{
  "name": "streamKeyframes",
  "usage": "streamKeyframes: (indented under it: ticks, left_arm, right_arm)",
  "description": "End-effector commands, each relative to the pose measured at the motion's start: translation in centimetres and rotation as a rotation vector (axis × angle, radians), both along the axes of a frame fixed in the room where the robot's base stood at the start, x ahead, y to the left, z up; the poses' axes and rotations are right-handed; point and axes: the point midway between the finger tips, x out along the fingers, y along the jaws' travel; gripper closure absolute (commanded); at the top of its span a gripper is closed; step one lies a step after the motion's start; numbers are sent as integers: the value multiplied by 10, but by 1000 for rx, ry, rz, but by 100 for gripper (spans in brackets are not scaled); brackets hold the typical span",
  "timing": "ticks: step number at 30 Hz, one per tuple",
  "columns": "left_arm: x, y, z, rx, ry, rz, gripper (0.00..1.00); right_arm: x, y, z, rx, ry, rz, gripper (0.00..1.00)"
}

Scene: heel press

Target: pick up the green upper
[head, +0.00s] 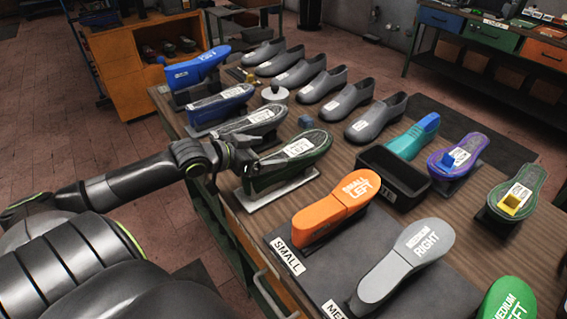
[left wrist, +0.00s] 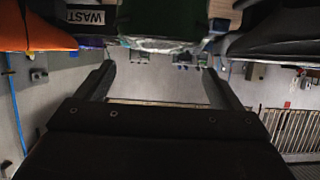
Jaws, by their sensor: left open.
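The dark green upper (head: 293,158) sits sole-up on a pale plate near the left edge of the table, with a white label reading LEFT. In the left wrist view, a dark green shape (left wrist: 165,22), likely this upper, spans the top between the fingers. My left gripper (head: 240,160) is at the heel end of the upper; its fingers look apart in the left wrist view (left wrist: 158,70). I cannot tell whether they touch it. My right gripper is not in view.
Blue uppers (head: 219,104) and a grey one (head: 250,123) stand just behind. Several grey shoes (head: 322,86) line the back. An orange SMALL LEFT form (head: 335,208) and a grey MEDIUM RIGHT form (head: 402,262) stand in front. A black bin (head: 388,178) is to the right.

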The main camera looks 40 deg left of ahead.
Motion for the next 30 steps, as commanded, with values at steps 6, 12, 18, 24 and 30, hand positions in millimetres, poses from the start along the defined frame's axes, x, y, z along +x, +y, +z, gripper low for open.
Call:
streamKeyframes:
  ticks: [6, 12, 18, 24, 30]
  left_arm:
    - [12, -9, -12, -7, -3, 1, 12]
    - [28, -16, -23, -5, -4, 2, 12]
    - [38, -19, -28, -2, -3, -1, 12]
    - [39, -19, -29, -1, -1, -1, 12]
    - [39, -19, -29, 0, -1, 0, 32]
  right_arm:
    - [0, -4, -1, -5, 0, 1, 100]
    - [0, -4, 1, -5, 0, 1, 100]
    - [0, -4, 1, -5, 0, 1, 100]
    - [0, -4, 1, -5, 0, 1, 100]
    - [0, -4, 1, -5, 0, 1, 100]
